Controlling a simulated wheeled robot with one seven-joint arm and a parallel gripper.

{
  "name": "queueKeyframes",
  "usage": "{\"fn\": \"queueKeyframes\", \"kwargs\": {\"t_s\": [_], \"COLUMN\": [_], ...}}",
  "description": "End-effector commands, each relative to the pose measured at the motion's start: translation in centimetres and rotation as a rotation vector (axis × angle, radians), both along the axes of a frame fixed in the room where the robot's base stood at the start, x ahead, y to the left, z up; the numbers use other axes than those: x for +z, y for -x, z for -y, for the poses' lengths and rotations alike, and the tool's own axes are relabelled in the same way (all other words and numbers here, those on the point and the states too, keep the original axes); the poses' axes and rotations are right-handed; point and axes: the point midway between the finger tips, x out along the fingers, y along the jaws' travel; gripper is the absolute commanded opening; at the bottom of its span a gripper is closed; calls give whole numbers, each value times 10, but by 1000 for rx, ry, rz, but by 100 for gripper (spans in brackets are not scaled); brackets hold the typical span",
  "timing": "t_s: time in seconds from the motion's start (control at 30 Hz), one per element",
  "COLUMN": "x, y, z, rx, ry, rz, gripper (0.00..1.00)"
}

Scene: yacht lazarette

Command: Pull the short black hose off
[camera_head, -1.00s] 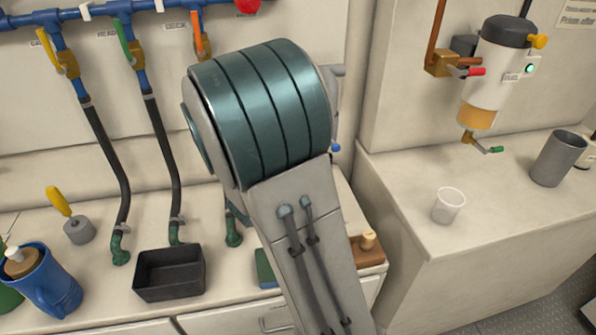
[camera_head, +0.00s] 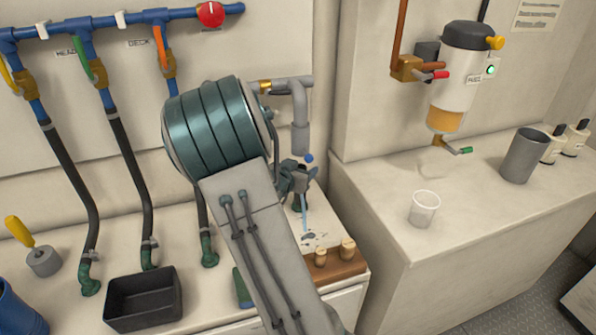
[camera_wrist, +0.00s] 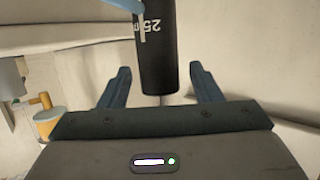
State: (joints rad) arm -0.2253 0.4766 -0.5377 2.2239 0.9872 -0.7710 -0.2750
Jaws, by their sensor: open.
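A short black hose (camera_wrist: 157,55) with a white "25" print fills the top middle of the wrist view. My gripper (camera_wrist: 161,84) is open, with one finger on each side of the hose's near end and a visible gap on both sides. In the head view my gripper (camera_head: 294,180) is below a grey bent pipe (camera_head: 299,110), beside a blue knob (camera_head: 308,158). There my arm and gripper mostly hide the short hose. A thin light-blue streak (camera_head: 304,217) runs down below the gripper to dark wet-looking spots on the counter.
Longer black hoses (camera_head: 73,185) (camera_head: 133,180) hang from the blue manifold at left. A black bin (camera_head: 144,300) sits in front of them. A brown block with pegs (camera_head: 335,264) is below my gripper. A clear cup (camera_head: 424,209) and grey beaker (camera_head: 524,155) stand on the right counter.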

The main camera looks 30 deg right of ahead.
Motion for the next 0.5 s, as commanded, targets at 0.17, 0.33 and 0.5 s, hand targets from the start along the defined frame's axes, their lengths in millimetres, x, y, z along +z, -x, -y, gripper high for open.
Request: {"fn": "queueKeyframes", "kwargs": {"t_s": [0.17, 0.33, 0.5], "x": [0, 0, 1], "y": [0, 0, 0], "z": [0, 0, 0], "rx": [0, 0, 0], "ry": [0, 0, 1], "rz": [0, 0, 1], "gripper": [47, 9, 9]}}
